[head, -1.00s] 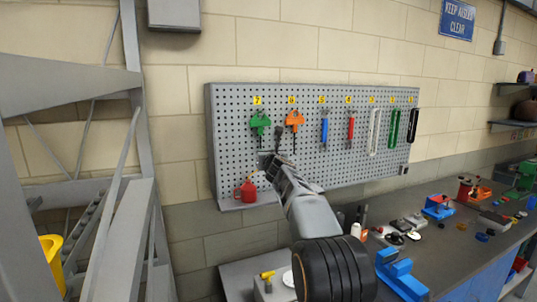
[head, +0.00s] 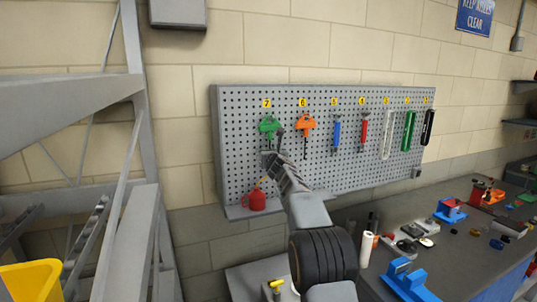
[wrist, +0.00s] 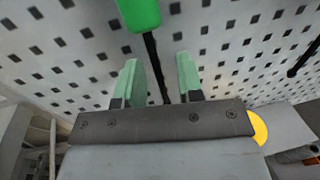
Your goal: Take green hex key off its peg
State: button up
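The green hex key (head: 268,126) hangs on the grey pegboard under the yellow tag 7, with its green handle up and dark shaft down. In the wrist view its green handle (wrist: 139,14) is cut off at the top edge. Its thin black shaft runs down between the fingers as seen there. My gripper (wrist: 160,80) is open below the handle, with a pale green finger on each side of the shaft and a gap on both sides. In the head view my gripper (head: 271,158) is just below the key, close to the board.
An orange hex key (head: 305,123) hangs just right of the green one. Blue (head: 337,132) and red (head: 363,130) tools and longer bars hang farther right. A red can (head: 257,201) stands on the board's lower ledge (head: 240,212). A cluttered bench (head: 440,245) lies at right.

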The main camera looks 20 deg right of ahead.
jog(key=shift+d, duration=0.1)
jog(key=shift+c, duration=0.5)
grip_shut()
jog(key=shift+s+r, duration=0.2)
jog(key=shift+r, duration=0.1)
jog(key=shift+s, duration=0.45)
jog(key=shift+s+r, duration=0.1)
jog(key=shift+s, duration=0.05)
jog(key=shift+s+r+b, duration=0.1)
jog(key=shift+s+b, duration=0.05)
jog(key=shift+b, duration=0.15)
dwell(0.5)
